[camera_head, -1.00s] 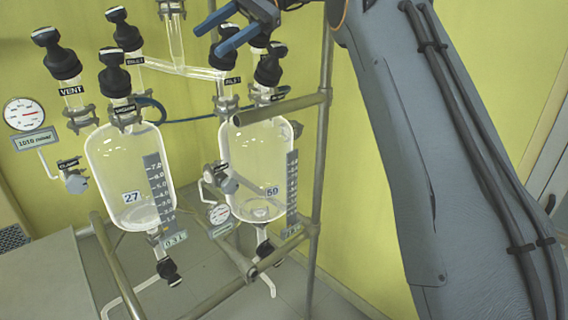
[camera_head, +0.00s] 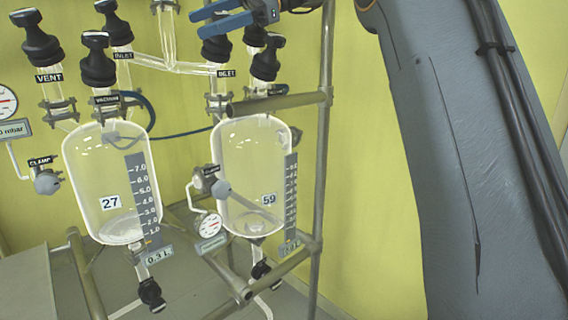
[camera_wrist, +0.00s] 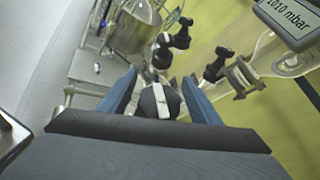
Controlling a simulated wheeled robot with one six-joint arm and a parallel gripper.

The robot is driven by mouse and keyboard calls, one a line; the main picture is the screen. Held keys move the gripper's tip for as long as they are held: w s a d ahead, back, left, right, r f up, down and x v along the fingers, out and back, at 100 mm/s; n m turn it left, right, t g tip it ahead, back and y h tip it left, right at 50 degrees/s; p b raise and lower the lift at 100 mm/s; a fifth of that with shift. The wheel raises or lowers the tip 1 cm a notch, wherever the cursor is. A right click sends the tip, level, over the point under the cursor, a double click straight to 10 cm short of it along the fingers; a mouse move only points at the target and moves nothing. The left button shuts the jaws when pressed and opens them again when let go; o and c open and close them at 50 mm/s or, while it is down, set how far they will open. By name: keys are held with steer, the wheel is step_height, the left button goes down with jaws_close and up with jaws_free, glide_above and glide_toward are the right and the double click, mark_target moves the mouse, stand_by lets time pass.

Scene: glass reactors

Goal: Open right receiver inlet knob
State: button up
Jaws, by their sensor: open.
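The right receiver (camera_head: 250,165) is the clear glass vessel marked 59. Its inlet knob (camera_head: 216,49) is black and sits on a glass neck above an INLET label (camera_head: 228,73). My gripper (camera_head: 197,23) is open, with its blue fingers just above and over the top of this knob in the head view, partly hiding it. In the wrist view a black knob (camera_wrist: 150,105) with a pale bar shows between the two blue fingers of my gripper (camera_wrist: 160,76), with gaps on both sides. It looks like the same knob. Contact is not visible.
Another black knob (camera_head: 265,60) stands close to the right. The left receiver (camera_head: 110,185) carries its own inlet, vacuum and vent knobs. A metal frame post (camera_head: 324,150) stands right of the right receiver. A pressure display (camera_wrist: 287,18) shows in the wrist view.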

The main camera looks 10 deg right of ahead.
steer(key=shift+w+f+m+t+y+b, duration=0.1)
steer(key=shift+m+t+y+b, duration=0.25)
steer(key=shift+b, duration=0.5)
steer(key=m+t+b, duration=0.1)
steer(key=b, duration=0.1)
steer(key=shift+w+b, duration=0.15)
steer(key=shift+b, duration=0.25)
steer(key=m+t+b, duration=0.1)
steer(key=b, duration=0.1)
steer(key=m+t+y+b, duration=0.1)
steer(key=b, duration=0.2)
steer(key=shift+w+r, duration=0.2)
steer(key=shift+w, duration=0.05)
